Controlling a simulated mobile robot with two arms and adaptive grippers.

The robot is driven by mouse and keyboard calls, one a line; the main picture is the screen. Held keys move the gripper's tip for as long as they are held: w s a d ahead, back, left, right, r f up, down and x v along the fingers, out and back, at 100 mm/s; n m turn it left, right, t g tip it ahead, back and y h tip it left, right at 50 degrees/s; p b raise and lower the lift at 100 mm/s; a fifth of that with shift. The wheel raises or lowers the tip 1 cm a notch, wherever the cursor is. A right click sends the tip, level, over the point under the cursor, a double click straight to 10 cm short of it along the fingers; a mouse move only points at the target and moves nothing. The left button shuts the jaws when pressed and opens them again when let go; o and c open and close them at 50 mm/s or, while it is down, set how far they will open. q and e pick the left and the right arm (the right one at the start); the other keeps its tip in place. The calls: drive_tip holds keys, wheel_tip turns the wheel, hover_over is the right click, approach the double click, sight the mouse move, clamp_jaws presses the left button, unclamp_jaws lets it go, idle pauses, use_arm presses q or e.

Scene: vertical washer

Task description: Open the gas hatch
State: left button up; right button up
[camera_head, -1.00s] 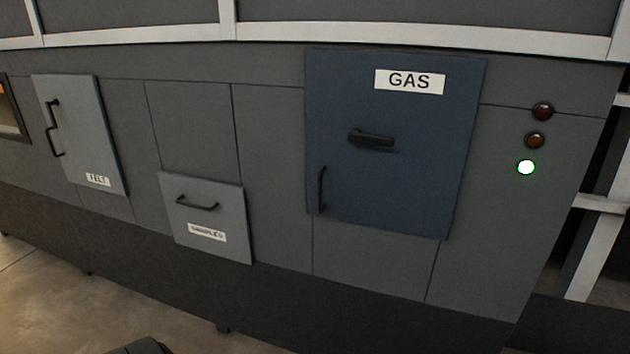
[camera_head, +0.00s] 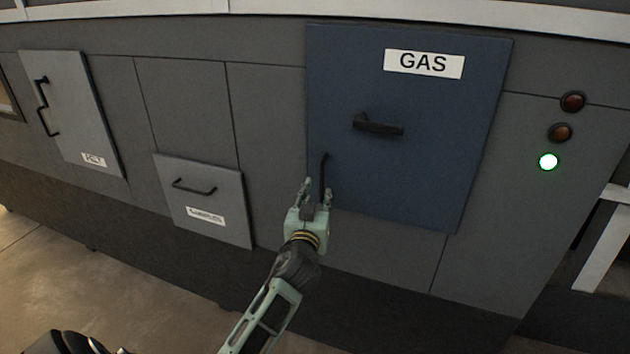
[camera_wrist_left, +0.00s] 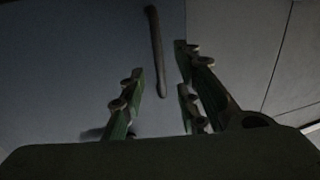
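The blue gas hatch (camera_head: 430,180) with a white GAS label (camera_head: 424,64) is closed, flush with the grey machine front. It has a black turning handle (camera_head: 378,125) in its middle, lying near horizontal, and a thin upright black bar handle (camera_head: 324,172) at its lower left. My left gripper (camera_head: 318,187) is open at the lower end of the bar handle. In the left wrist view the bar (camera_wrist_left: 157,55) shows between and ahead of the open fingers (camera_wrist_left: 163,85); I cannot tell whether they touch it. My right gripper is not in view.
A grey felt hatch (camera_head: 72,110) and a lower grey drawer-like panel (camera_head: 203,200), both with black handles, are at the left. Floor shows at lower left.

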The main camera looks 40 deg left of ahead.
sight(321, 185)
use_arm(q)
drive_tip(key=p+x, duration=0.1)
drive_tip(key=x, duration=0.5)
drive_tip(key=shift+w+a+f, duration=0.1)
drive_tip(key=shift+w, duration=0.25)
clamp_jaws()
idle(0.3)
